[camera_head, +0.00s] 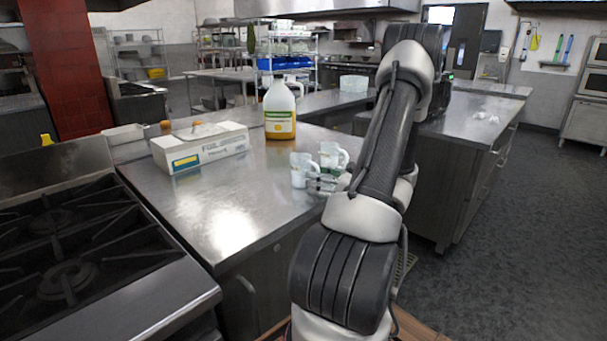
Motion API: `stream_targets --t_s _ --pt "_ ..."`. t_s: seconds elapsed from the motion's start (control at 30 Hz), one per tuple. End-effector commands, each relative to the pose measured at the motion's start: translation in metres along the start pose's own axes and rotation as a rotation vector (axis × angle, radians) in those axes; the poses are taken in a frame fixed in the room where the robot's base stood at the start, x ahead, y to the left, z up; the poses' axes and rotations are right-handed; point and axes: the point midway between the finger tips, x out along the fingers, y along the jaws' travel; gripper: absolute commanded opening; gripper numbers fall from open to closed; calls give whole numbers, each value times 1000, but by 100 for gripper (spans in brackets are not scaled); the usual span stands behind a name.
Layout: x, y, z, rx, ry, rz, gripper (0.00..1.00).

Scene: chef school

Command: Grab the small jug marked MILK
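Two small white jugs stand close together on the steel counter (215,205). The left jug (300,171) is a little nearer to me, and the right jug (331,154) is just behind it, with its handle to the right. Any marking on either is too small to read, so I cannot tell which is marked MILK. My gripper (325,184) is low beside the two jugs, just right of the left jug and in front of the right one. My arm partly hides it. I cannot tell whether its fingers are open or touch a jug.
A large jug of yellow liquid (280,112) stands behind the small jugs. A white carton (200,147) lies at the left of the counter. A black stove (70,265) is at the near left. The counter's front left is clear.

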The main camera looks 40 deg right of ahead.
Motion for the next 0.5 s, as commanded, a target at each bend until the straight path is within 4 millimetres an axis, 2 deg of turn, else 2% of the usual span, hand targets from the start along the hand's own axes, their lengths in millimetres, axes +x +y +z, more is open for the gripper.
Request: stream_targets --t_s 0.03,0.17,0.5 --pt "0 0 0 0 0 0 25" --pt "0 0 0 0 0 0 1" --pt "0 0 0 1 2 1 0"
